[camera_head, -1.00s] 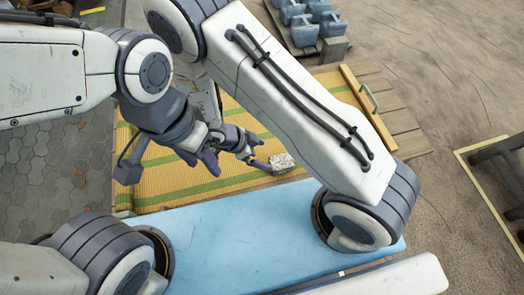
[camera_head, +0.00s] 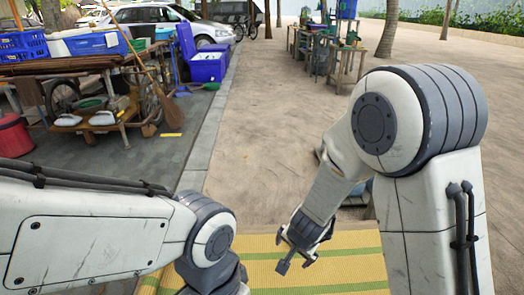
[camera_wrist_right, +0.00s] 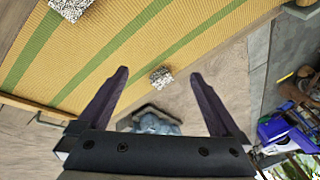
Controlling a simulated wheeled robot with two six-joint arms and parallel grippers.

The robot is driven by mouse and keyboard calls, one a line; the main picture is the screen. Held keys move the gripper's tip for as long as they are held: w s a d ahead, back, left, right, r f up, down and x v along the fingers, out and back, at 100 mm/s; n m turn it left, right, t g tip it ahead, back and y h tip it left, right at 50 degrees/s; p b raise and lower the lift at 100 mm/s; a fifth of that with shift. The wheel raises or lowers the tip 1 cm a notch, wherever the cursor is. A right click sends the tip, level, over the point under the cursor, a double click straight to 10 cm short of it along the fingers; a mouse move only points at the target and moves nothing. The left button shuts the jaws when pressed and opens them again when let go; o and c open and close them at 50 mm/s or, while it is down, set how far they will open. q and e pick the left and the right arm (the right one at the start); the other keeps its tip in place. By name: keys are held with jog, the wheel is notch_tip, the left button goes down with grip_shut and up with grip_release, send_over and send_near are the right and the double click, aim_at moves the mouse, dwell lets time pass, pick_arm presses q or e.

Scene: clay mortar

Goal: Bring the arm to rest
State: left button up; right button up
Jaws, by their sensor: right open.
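My right arm bends at a high elbow on the right of the head view, its forearm coming down to the left. My right gripper (camera_head: 297,250) hangs above the yellow striped mat (camera_head: 340,268). In the right wrist view my right gripper (camera_wrist_right: 160,73) has its two dark fingers wide apart, with nothing held. A small speckled block (camera_wrist_right: 161,77) shows beyond the gap between them, apart from both. My left arm comes in from the left of the head view; its gripper is below the frame.
A second speckled block (camera_wrist_right: 70,8) lies on the mat at the top of the wrist view. Grey-blue lumps (camera_wrist_right: 155,122) lie beyond the fingers. A cart (camera_head: 100,110), blue cooler (camera_head: 208,67) and table (camera_head: 335,50) stand far back. Open ground lies between.

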jog(key=s+d+r+n+g, duration=0.2)
jog(key=s+d+r+n, duration=0.6)
jog(key=s+d, duration=0.15)
jog(key=s+a+r+n+g, duration=0.1)
jog(key=s+a+r+n, duration=0.25)
jog(key=s+a, duration=0.25)
jog(key=s+a+r+n+g, duration=0.1)
jog(key=s+a+r+n, duration=0.1)
jog(key=s+a+n, duration=0.35)
notch_tip(320, 180, up, 32)
jog(key=s+a+m+p, duration=0.1)
jog(key=p, duration=3.1)
jog(key=shift+s+a+m, duration=0.2)
jog(key=shift+s+m, duration=0.15)
jog(key=shift+m, duration=0.05)
jog(key=shift+r, duration=0.1)
